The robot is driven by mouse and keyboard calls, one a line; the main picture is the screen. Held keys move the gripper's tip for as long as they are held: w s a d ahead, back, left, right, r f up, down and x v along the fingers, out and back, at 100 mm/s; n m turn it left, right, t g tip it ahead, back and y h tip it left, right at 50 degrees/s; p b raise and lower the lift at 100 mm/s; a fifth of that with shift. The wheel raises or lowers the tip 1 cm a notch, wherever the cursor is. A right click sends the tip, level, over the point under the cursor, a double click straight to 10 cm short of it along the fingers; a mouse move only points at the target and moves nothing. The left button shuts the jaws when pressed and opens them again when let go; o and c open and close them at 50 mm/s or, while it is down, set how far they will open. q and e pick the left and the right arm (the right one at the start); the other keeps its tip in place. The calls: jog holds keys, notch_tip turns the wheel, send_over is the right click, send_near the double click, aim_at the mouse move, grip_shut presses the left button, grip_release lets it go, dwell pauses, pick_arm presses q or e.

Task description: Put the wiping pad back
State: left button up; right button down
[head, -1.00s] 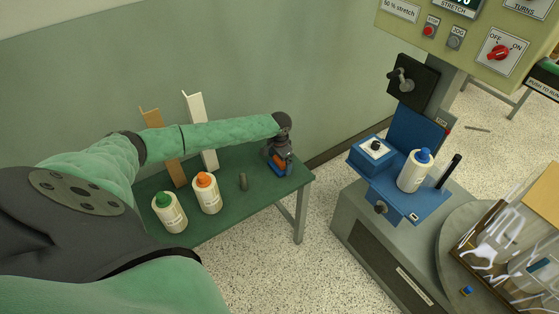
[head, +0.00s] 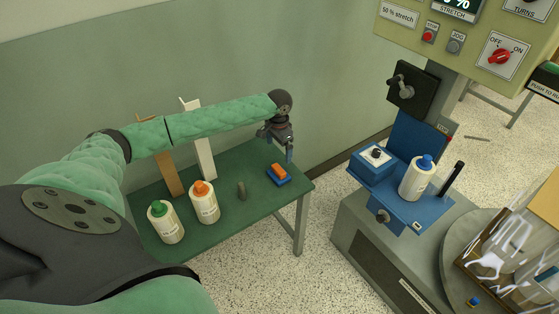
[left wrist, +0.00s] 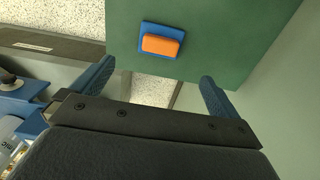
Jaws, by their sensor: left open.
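The wiping pad (head: 278,174), an orange block on a blue base, lies flat on the green table (head: 238,223) near its right end. It also shows in the left wrist view (left wrist: 160,43), on the green table top near its edge. My left gripper (head: 285,152) is above and just behind the pad in the head view, apart from it. In the left wrist view its two blue fingers (left wrist: 158,85) are spread wide with nothing between them. My right gripper is not in view.
Bottles with a green cap (head: 165,222) and an orange cap (head: 204,202), plus a small dark grey object (head: 241,190), stand on the table. Wood (head: 170,172) and white (head: 199,145) uprights stand behind. A machine with a blue shelf (head: 400,203) and blue-capped bottle (head: 417,178) is at right.

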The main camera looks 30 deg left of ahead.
pick_arm(q)
jog(key=s+d+f+m+h, duration=0.1)
jog(key=s+d+f, duration=0.4)
jog(key=s+d, duration=0.3)
jog(key=s+d+f+t, duration=0.1)
jog(key=s+d+f, duration=0.35)
jog(key=d, duration=0.55)
jog(key=s+d+f+m+h, duration=0.1)
jog(key=s+d+f, duration=0.3)
jog(key=s+d, duration=0.4)
jog(key=s+d+n, duration=0.2)
jog(key=s+n, duration=0.2)
jog(key=s, duration=1.6)
jog(key=shift+n+y, duration=0.3)
jog(key=shift+y, duration=0.1)
jog(key=shift+s+d+r, duration=0.1)
